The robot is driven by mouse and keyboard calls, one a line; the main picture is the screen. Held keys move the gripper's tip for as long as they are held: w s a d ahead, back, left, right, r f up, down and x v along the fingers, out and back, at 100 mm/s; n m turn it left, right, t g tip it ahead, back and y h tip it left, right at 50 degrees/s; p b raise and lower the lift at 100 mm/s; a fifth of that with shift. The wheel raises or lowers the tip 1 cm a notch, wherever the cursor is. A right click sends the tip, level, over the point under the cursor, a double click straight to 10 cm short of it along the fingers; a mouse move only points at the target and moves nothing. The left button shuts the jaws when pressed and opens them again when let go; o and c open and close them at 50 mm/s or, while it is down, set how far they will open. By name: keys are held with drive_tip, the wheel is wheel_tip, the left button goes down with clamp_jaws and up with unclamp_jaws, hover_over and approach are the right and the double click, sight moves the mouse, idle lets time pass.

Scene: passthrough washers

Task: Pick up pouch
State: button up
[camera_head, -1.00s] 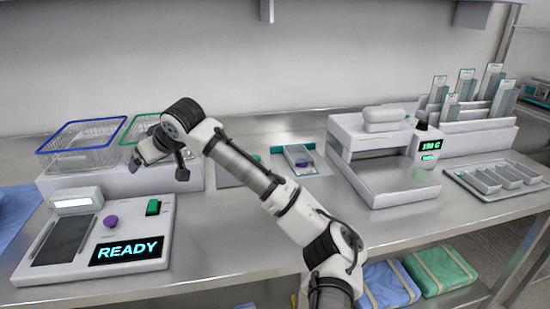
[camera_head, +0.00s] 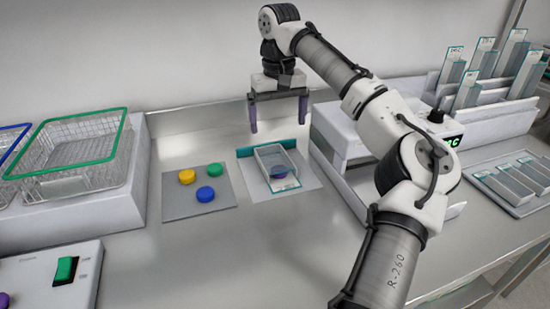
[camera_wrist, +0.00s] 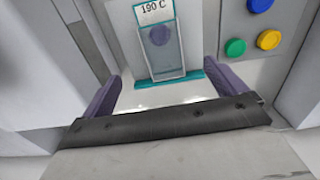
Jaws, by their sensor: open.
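A clear pouch (camera_head: 277,158) with a teal edge lies on a pale mat (camera_head: 307,179), with a purple disc (camera_head: 279,172) showing inside it. In the wrist view the pouch (camera_wrist: 166,58) lies ahead between my finger lines, and its label (camera_wrist: 155,12) reads 190 C. My gripper (camera_head: 278,126) is open and empty, pointing down above the back end of the pouch. Its two purple fingers also show in the wrist view (camera_wrist: 165,72), with the pouch's near end close to them. I see no contact with the pouch.
A grey mat (camera_head: 168,211) with yellow, green and blue discs lies to the left. A green-rimmed wire basket (camera_head: 75,155) stands beyond it. A white sealing machine (camera_head: 335,145) stands close on the right. Upright pouches (camera_head: 490,65) fill a rack, and a tray (camera_head: 535,205) holds more.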

hover_over(277, 162)
drive_tip(key=f, duration=0.7)
drive_tip(key=shift+s+d+f, duration=0.1)
drive_tip(key=shift+s+f, duration=0.2)
drive_tip(key=shift+w+f+p, duration=0.15)
drive_tip(key=shift+f+p, duration=0.25)
drive_tip(key=shift+f, duration=0.95)
drive_tip(key=shift+w+f+p, duration=0.1)
drive_tip(key=shift+f+p, duration=0.3)
drive_tip(key=shift+f, duration=0.9)
drive_tip(key=c, duration=1)
